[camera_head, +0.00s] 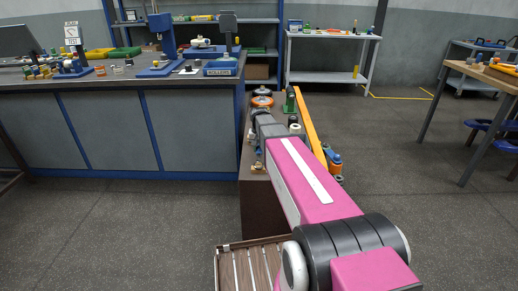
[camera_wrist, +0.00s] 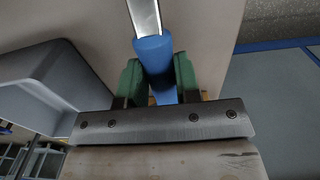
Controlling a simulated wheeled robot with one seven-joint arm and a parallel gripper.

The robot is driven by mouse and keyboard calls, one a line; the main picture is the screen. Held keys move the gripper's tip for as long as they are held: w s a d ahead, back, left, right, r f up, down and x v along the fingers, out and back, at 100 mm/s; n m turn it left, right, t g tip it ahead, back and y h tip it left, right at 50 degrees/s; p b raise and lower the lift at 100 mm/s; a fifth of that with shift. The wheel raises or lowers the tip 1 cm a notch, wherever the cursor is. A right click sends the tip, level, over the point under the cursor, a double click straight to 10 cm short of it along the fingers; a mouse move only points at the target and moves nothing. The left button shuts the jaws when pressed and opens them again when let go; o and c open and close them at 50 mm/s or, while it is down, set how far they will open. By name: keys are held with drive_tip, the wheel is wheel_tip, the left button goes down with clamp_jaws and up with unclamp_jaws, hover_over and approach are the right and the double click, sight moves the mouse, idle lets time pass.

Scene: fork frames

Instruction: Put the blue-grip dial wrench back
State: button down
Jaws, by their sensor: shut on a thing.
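The blue-grip dial wrench shows in the wrist view, with its blue grip (camera_wrist: 155,52) between the green finger pads of my gripper (camera_wrist: 158,78). A bright metal shaft runs from the grip off the top edge of that view. The dial and the far end of the wrench are out of frame. My gripper is shut on the blue grip. In the head view my pink and grey arm reaches over a narrow brown bench, and I cannot clearly make out the gripper or wrench there.
In the wrist view a grey box-like shape (camera_wrist: 62,80) is close on the left. In the head view, an orange bar (camera_head: 308,120) and small items lie around my arm. A grey-blue workbench (camera_head: 110,132) stands left. A slatted wooden crate (camera_head: 222,262) is below. The floor right is open.

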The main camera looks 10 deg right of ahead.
drive_tip(key=shift+f, duration=0.1)
drive_tip(key=c, duration=0.8)
unclamp_jaws()
